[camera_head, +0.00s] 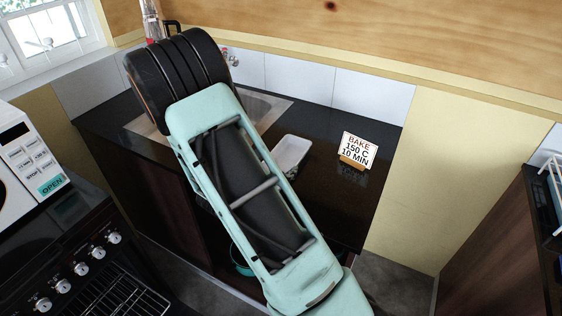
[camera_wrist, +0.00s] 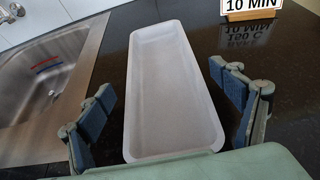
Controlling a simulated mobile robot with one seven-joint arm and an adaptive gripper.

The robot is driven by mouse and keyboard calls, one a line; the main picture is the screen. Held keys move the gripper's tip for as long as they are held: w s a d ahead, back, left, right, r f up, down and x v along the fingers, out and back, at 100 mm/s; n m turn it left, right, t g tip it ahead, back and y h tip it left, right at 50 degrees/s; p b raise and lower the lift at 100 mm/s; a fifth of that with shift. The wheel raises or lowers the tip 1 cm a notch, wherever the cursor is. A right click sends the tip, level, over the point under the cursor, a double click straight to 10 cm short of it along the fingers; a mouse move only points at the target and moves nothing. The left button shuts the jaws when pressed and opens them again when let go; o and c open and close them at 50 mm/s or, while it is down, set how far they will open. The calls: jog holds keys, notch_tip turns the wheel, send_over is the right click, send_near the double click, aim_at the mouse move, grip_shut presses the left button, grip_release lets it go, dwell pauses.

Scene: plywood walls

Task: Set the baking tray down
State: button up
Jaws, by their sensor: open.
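The baking tray (camera_head: 291,153) is a white, shallow rectangular tray. It rests on the black countertop, between the sink and the sign. In the wrist view the tray (camera_wrist: 168,95) lies lengthwise ahead of my gripper (camera_wrist: 166,115). The two blue-padded fingers stand wide apart, one on each side of the tray's near part, with gaps to its sides. My gripper is open and holds nothing. In the head view my arm hides the gripper and part of the tray.
A steel sink (camera_wrist: 45,85) is left of the tray. A sign reading BAKE 150 C 10 MIN (camera_head: 358,150) stands on the black countertop (camera_head: 335,195) at right. A microwave (camera_head: 25,165) and an oven (camera_head: 90,270) are at left. Bare counter lies around the sign.

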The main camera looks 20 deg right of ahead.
jog(key=v, duration=0.6)
jog(key=shift+r, duration=0.1)
